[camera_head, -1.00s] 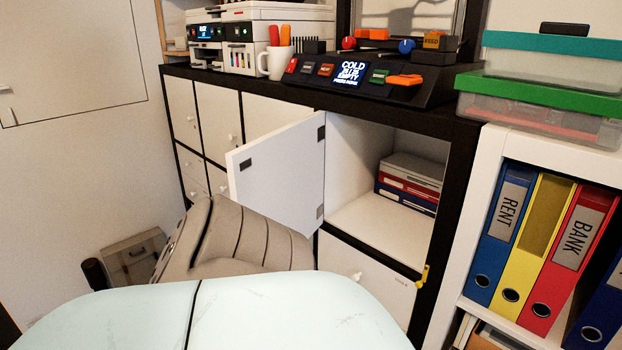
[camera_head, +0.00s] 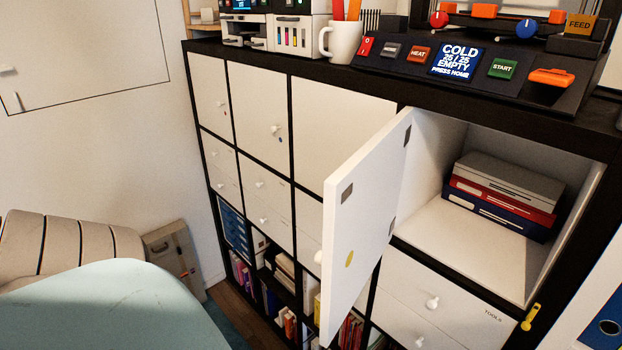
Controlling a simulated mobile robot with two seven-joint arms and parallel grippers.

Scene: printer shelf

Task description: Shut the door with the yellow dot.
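The white door with the yellow dot (camera_head: 368,215) stands wide open, swung out toward me from the left side of its compartment. Its yellow dot (camera_head: 349,259) shows low on the door's near face, and dark hinge plates show on the inner face. The open compartment (camera_head: 455,225) holds a stack of grey, red and blue boxes (camera_head: 505,190) at its back right. Neither of my grippers shows in the head view.
A black shelf unit with closed white doors (camera_head: 265,124) runs to the left. A control panel (camera_head: 460,62) and a white mug (camera_head: 341,41) stand on top. A beige ribbed chair (camera_head: 65,245) and a pale teal rounded surface (camera_head: 110,305) are at the lower left. A yellow key-like piece (camera_head: 530,317) sits below the compartment's right corner.

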